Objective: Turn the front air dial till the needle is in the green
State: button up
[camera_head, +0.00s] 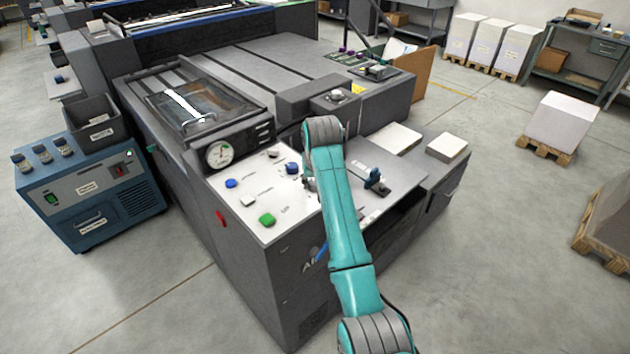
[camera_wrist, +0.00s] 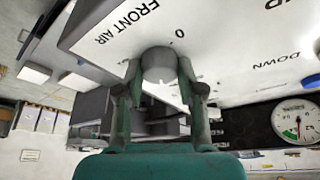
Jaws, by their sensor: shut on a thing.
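The front air dial (camera_wrist: 159,64) is a round grey knob on the white panel, beside the printed words FRONT AIR in the wrist view. My gripper (camera_wrist: 160,72) is shut on it, one finger on each side. In the head view my arm hides most of the gripper and the dial. The gauge (camera_head: 220,154) is a round white face at the panel's left end. It also shows at the right of the wrist view (camera_wrist: 299,121), with a small green arc. The needle is too small to read surely against the green.
Blue buttons (camera_head: 231,183), a green button (camera_head: 267,220) and a white one (camera_head: 248,201) stand on the panel around the dial. A blue-black lever piece (camera_head: 376,181) stands right of my arm. A blue unit (camera_head: 88,190) stands on the floor at left.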

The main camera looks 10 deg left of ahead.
jog(key=shift+m, duration=0.3)
jog(key=o, duration=1.1)
jog(key=shift+o, duration=0.2)
jog(key=v, duration=1.2)
jog(key=shift+a, duration=0.1)
dwell(1.6)
